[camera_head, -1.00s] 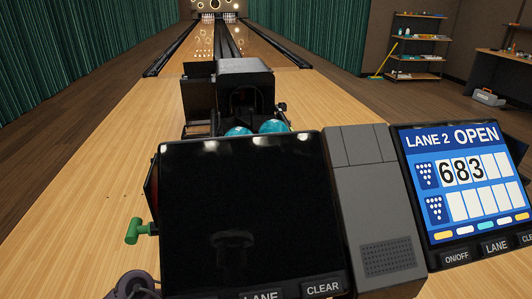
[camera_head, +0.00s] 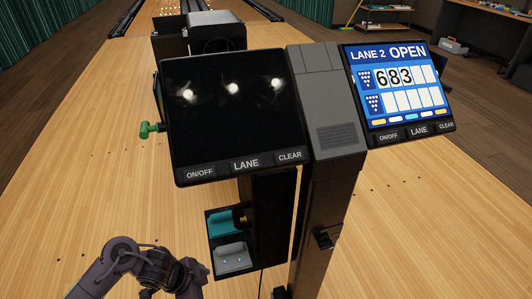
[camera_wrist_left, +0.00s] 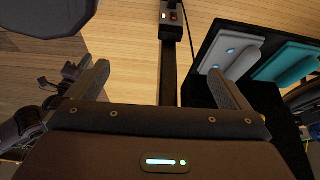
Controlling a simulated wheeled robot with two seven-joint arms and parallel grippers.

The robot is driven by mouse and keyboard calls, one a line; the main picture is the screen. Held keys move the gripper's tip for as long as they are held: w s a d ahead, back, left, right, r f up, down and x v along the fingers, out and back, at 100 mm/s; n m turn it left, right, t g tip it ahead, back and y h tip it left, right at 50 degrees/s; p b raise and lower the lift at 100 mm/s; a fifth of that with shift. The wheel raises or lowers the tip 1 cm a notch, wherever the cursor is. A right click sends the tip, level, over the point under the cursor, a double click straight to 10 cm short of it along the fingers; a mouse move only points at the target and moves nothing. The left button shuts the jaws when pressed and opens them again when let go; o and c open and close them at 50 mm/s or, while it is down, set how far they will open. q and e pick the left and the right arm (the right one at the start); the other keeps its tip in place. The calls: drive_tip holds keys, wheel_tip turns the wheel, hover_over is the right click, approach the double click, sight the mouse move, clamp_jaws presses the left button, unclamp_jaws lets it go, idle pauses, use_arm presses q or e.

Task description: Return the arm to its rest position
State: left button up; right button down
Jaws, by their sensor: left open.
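My left arm (camera_head: 135,268) shows at the bottom left of the head view, bent low in front of the lane console. Its gripper cannot be made out there. In the left wrist view my left gripper (camera_wrist_left: 160,85) is open, with its two fingers wide apart and nothing between them. Wooden floor and a dark post (camera_wrist_left: 169,75) show beyond the fingers. My right gripper is in neither view.
The console has a dark screen (camera_head: 235,115) and a lit "LANE 2 OPEN" screen (camera_head: 395,85). A grey pad (camera_head: 231,258) and a teal pad (camera_head: 222,223) sit below the dark screen. A green knob (camera_head: 150,130) sticks out left. Floor at left is clear.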

use_arm(q)
wheel_tip(320, 180, down, 15)
drive_tip(key=n+t+y, duration=0.1)
drive_tip(key=n+t, duration=0.1)
drive_tip(key=n, duration=0.6)
drive_tip(key=s+a+f+n+g+y, duration=0.1)
drive_tip(key=s+a+f+n+y, duration=0.1)
drive_tip(key=s+f, duration=0.45)
drive_tip(key=s+a+f+n+g+y, duration=0.15)
drive_tip(key=s+f, duration=0.25)
drive_tip(key=s, duration=0.5)
drive_tip(key=s+a+r+p, duration=0.1)
drive_tip(key=s+a+p, duration=0.1)
drive_tip(key=s+p, duration=0.4)
drive_tip(key=s+a+p, duration=0.2)
drive_tip(key=s+p, duration=0.4)
drive_tip(key=s, duration=0.1)
drive_tip(key=shift+s+r, duration=0.25)
drive_tip(key=shift+r, duration=0.1)
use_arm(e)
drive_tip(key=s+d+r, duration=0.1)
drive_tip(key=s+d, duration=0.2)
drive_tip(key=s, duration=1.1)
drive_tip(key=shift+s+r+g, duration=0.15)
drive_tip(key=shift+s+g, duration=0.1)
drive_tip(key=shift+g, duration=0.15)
